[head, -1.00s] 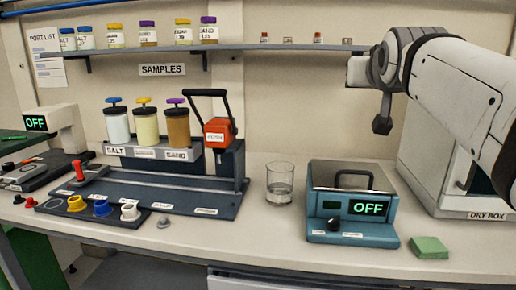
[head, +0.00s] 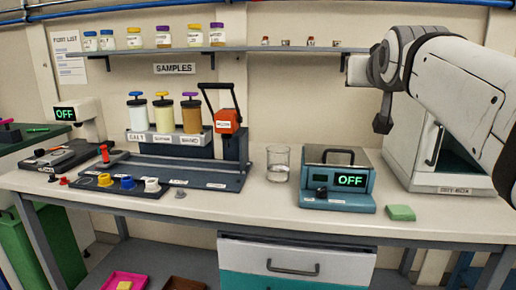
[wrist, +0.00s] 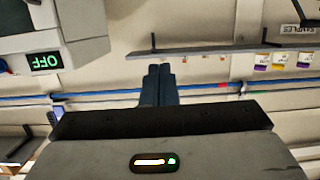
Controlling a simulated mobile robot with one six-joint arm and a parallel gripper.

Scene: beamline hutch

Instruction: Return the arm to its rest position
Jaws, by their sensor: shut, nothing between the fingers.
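My arm is raised and bent at the right of the head view. My gripper (head: 382,124) hangs at its end, pointing down in front of the back wall, above and behind the blue hot-plate-like box with an OFF display (head: 337,187). In the wrist view the two dark fingers of my gripper (wrist: 158,82) lie side by side with nothing between them. The gripper touches nothing that I can see.
A white dry box (head: 425,165) stands under my arm. A glass beaker (head: 278,165), a green pad (head: 400,213) and a dark rack with a red-handled lever (head: 228,122) stand on the bench. The wall shelf (head: 190,51) holds several jars.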

